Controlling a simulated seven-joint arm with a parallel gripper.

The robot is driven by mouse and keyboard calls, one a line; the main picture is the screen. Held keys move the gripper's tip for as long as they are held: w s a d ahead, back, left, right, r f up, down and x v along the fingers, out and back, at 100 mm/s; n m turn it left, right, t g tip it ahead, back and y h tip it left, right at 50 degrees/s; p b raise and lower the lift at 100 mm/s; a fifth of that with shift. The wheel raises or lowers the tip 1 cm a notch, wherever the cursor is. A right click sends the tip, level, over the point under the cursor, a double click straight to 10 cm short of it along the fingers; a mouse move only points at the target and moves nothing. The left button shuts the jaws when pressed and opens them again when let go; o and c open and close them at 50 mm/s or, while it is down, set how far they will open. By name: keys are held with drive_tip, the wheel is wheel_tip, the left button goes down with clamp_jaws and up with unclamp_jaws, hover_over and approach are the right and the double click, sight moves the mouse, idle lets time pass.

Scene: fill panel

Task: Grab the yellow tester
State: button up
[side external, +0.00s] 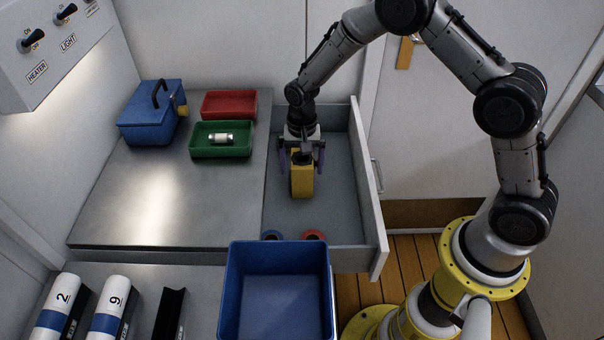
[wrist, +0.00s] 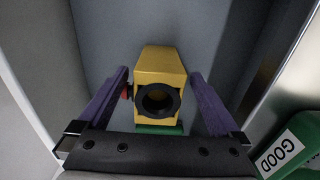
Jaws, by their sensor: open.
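The yellow tester (side external: 301,181) is a boxy yellow thing inside the open grey drawer (side external: 340,209). In the wrist view the yellow tester (wrist: 161,62) shows a black ring on its near side, a small red part at its left and something green beneath it. My gripper (side external: 301,163) is over the drawer, pointing down at the tester. In the wrist view its purple fingers (wrist: 161,84) stand open, one on each side of the tester, with a gap at each side. Whether the fingers reach low enough around it is hard to tell.
A green tray (side external: 207,153) with a white cylinder, a red tray (side external: 229,103) and a blue toolbox (side external: 150,120) stand on the metal counter left of the drawer. A blue bin (side external: 235,300) stands in front. Red and blue round things lie at the drawer's near end.

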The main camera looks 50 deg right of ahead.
sight(302, 176)
wheel_tip(302, 176, down, 4)
drive_tip(key=shift+d+f, duration=0.1)
drive_tip(key=shift+f, duration=0.1)
drive_tip(key=shift+w, duration=0.1)
clamp_jaws()
idle(0.4)
drive_tip(key=shift+r, duration=0.1)
